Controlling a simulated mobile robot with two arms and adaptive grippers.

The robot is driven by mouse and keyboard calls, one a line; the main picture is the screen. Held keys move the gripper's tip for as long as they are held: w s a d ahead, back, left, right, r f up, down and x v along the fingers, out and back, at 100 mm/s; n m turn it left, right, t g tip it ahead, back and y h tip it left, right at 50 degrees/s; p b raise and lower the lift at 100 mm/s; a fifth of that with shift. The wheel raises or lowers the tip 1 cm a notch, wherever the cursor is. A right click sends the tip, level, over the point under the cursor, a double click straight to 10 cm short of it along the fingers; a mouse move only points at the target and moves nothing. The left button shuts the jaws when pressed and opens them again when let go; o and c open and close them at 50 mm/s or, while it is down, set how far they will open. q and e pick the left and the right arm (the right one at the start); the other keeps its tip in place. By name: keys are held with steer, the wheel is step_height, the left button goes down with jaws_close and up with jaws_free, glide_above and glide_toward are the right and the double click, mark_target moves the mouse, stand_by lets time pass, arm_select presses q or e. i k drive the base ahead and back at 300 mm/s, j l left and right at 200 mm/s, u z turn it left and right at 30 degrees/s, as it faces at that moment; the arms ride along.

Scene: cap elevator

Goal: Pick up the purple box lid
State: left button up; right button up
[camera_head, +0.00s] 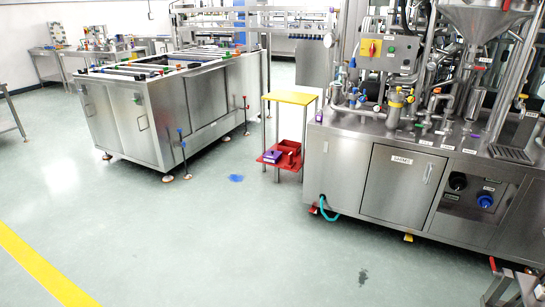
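A small purple object (272,156), which looks like the purple box lid, lies at the left of the red lower shelf (281,166) of a small stand with a yellow top (290,97). It is far off and small, so I cannot tell whether it is a lid alone or a lid on a box. A red container (290,147) sits beside it on the same shelf. Neither of my grippers shows in the head view.
A long steel machine (207,105) stands left of the stand, and a large steel machine with cabinets (390,175) stands right of it. The pale green floor (200,240) in front is open, with a blue patch (236,178) and a yellow stripe (45,275).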

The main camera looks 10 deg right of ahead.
mark_target(274, 154)
steer(key=i, duration=2.45)
steer(key=i+j+z, duration=0.25)
steer(key=i+z, duration=0.25)
steer(key=i, duration=0.15)
steer(key=i+j+z, duration=0.45)
steer(key=i, duration=0.15)
steer(key=i+j+z, duration=0.5)
steer(key=j, duration=0.15)
